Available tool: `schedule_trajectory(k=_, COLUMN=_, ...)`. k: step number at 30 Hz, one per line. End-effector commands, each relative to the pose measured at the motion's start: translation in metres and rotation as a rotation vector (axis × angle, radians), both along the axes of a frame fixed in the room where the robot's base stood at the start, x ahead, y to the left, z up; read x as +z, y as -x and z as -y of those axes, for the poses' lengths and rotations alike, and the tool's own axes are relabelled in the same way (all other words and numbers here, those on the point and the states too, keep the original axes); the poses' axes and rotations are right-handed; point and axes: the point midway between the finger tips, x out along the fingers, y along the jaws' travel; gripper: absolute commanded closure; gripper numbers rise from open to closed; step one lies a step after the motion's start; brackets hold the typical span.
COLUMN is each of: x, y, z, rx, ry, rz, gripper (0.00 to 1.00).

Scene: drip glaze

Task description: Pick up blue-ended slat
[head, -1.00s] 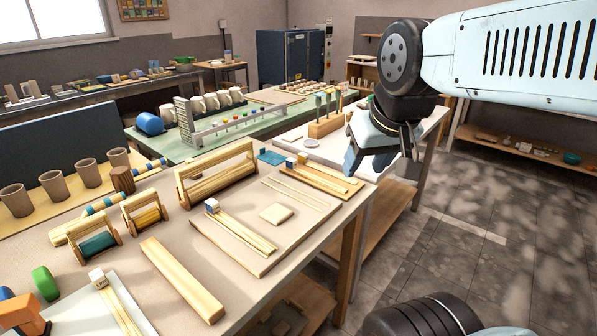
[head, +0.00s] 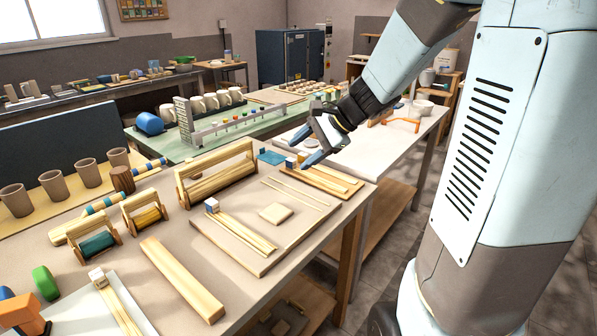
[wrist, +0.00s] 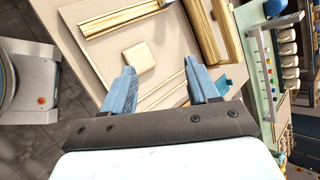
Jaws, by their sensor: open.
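Pale wooden slats lie in small groups on the work table. The group on the back right board (head: 345,190) has a small blue-and-white block (head: 291,163) at its left end, close to my gripper's fingertips. Another group (head: 240,232) has a blue-sided, white-topped block (head: 211,205) at its far end. I cannot tell which single slat has the blue end. My gripper (head: 297,156) is open and empty, its blue fingers above the back right group. In the wrist view my gripper (wrist: 160,66) points toward a square tile (wrist: 138,57) and thin sticks.
A wooden frame (head: 219,160) stands left of the gripper, with smaller spool frames (head: 142,210) nearer. A thick wooden bar (head: 181,281) lies in front. A teal piece (head: 271,157) lies beside the gripper. A white side table (head: 375,142) stands behind right.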

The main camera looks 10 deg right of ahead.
Motion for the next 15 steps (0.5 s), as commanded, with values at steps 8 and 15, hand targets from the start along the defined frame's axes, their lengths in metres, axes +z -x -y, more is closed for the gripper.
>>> schedule_trajectory(k=8, x=-0.041, y=-0.081, z=0.03, rx=-0.344, ry=-0.32, rz=-0.162, gripper=0.4)
schedule_trajectory(k=15, x=-0.089, y=-0.142, z=0.075, rx=-0.655, ry=-0.582, rz=-0.284, gripper=0.4)
